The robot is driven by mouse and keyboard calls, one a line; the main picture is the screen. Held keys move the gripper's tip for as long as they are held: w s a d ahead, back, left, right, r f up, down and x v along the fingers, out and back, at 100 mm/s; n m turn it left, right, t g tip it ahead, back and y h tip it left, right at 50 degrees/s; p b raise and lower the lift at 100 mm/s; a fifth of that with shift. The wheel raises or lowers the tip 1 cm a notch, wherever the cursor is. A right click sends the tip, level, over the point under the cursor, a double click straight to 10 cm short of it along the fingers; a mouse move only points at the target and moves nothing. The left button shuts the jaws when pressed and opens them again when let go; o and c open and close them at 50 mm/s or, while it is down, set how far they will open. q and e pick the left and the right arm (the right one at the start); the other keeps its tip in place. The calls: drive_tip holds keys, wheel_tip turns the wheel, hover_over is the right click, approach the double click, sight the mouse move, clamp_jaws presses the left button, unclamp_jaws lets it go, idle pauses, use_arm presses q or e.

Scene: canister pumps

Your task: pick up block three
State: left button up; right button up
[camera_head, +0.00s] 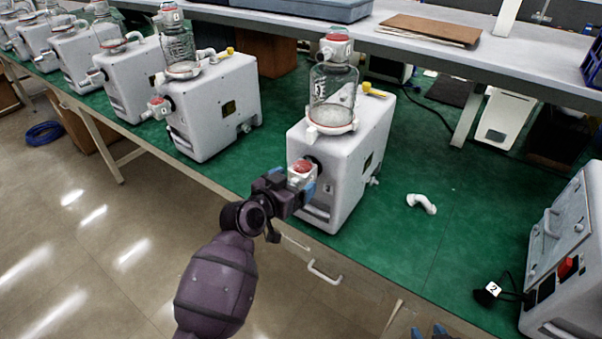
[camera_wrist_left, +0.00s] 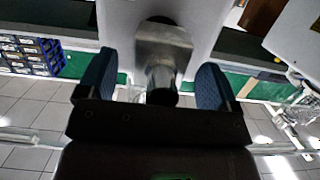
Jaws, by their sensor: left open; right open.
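A small white block with a red top (camera_head: 301,172) sits at the front of the nearest white pump (camera_head: 345,175), beside a dark round port. No number is readable on it; the pump's front carries a small tag too small to read surely. My left gripper (camera_head: 289,188) is open at the block, its blue-padded fingers around it. In the left wrist view a grey block with a dark round end (camera_wrist_left: 162,62) lies between the open fingers, with gaps at both sides. My right gripper (camera_head: 428,332) shows only its blue fingertips at the bottom edge, open and empty.
A glass jar (camera_head: 333,92) with a red-and-white cap stands on this pump. Several similar pumps line the green bench (camera_head: 395,240) to the left. A white elbow pipe (camera_head: 422,203) lies at right, near bare green surface. A box with a red switch (camera_head: 568,265) stands far right.

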use_arm(q)
drive_tip(key=c, duration=1.3)
drive_tip(key=shift+s+a+r, duration=0.1)
drive_tip(key=shift+r, duration=0.15)
wheel_tip(320, 180, up, 6)
drive_tip(key=shift+s+r, duration=0.15)
drive_tip(key=shift+r, duration=0.1)
drive_tip(key=shift+s+a+f+b+v, duration=0.1)
drive_tip(key=shift+f+b+v, duration=0.4)
drive_tip(key=shift+v, duration=2.95)
drive_tip(key=shift+s+a+f+b+v, duration=0.1)
drive_tip(key=shift+f+v, duration=0.75)
drive_tip(key=shift+v, duration=2.6)
drive_tip(key=shift+s+a+f+b+v, duration=0.2)
drive_tip(key=shift+f+v, duration=0.45)
drive_tip(key=shift+v, duration=2.75)
drive_tip(key=shift+s+a, duration=0.15)
drive_tip(key=shift+s, duration=0.05)
